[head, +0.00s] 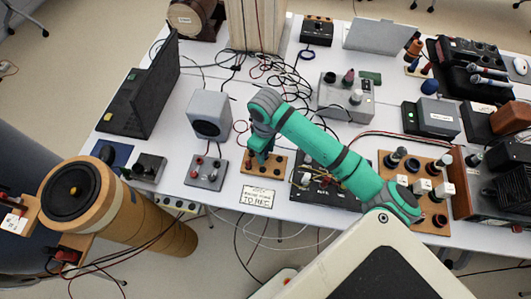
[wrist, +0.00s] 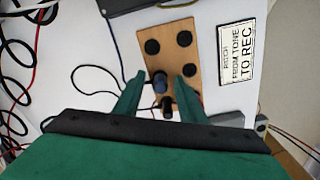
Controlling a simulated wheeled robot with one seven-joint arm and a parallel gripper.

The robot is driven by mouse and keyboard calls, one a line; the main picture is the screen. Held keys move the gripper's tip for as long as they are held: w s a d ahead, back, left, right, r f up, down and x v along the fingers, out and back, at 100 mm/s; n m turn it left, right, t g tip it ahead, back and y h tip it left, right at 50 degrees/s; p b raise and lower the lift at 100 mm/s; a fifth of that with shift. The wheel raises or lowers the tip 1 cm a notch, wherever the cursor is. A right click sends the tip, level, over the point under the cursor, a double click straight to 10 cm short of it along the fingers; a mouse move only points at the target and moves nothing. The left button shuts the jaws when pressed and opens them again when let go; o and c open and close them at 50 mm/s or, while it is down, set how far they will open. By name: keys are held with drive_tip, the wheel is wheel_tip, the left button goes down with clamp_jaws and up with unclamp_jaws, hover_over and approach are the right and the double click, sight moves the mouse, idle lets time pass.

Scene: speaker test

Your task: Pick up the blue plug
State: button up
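The blue plug (wrist: 160,82) stands in a wooden socket board (wrist: 181,55), seen from above in the wrist view. My gripper (wrist: 162,72) is open, with one green finger on each side of the plug and a visible gap to each. A second dark plug (wrist: 167,106) stands close by on the board, nearer my palm. In the head view my gripper (head: 261,158) is low at the wooden board (head: 276,171), and it hides the plug there. A card reading "PATCH FROM TONE TO REC" (head: 257,196) lies in front of the board.
A grey socket box (head: 206,172) is left of the board, and a small grey speaker (head: 209,114) stands behind it. A dark panel with cables (head: 318,190) is close on the right. Loose black cables (head: 270,68) tangle behind. The table's front edge is near.

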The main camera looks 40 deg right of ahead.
clamp_jaws()
drive_tip(key=shift+r, duration=0.1)
drive_tip(key=shift+r, duration=0.6)
drive_tip(key=s+a+r, duration=0.8)
drive_tip(key=a+r, duration=0.3)
drive_tip(key=shift+a+r, duration=0.3)
drive_tip(key=shift+r, duration=0.05)
drive_tip(key=shift+r, duration=0.1)
drive_tip(key=shift+r, duration=1.85)
